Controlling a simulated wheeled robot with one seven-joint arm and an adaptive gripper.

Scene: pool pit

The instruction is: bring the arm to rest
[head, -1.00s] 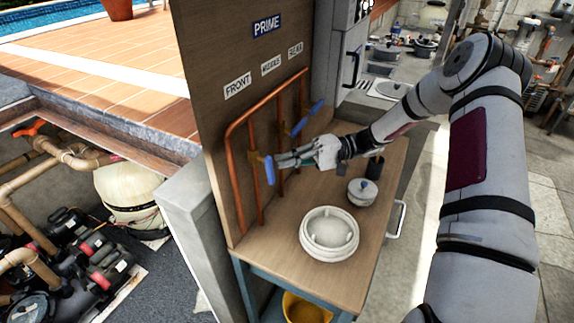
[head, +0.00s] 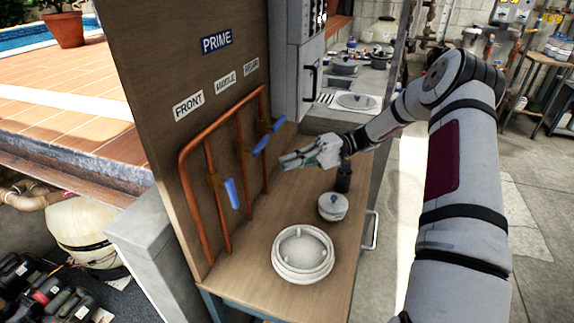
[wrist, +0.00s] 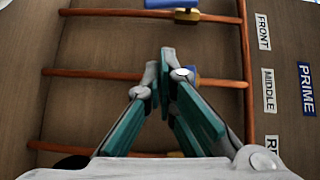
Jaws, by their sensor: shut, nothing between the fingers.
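My gripper (head: 284,162) is shut and empty, in front of the panel and above the bench. In the wrist view its fingertips (wrist: 164,62) meet in front of the copper pipes. The front valve's blue handle (head: 232,193) points down, left of my gripper and apart from it. Two more blue handles, the middle one (head: 260,145) and the rear one (head: 277,125), stick out slantwise above the gripper. In the wrist view a blue handle (wrist: 172,3) shows at the top edge; my fingers partly hide another valve (wrist: 190,73). My arm reaches in from the right, bent at the elbow.
The wooden panel (head: 150,90) carries the copper pipes (head: 208,168) and labels. On the bench (head: 250,262) stand a white round lid-like part (head: 303,256), a small lidded pot (head: 333,207) and a dark cylinder (head: 343,178). Open floor (head: 535,230) lies right of my arm.

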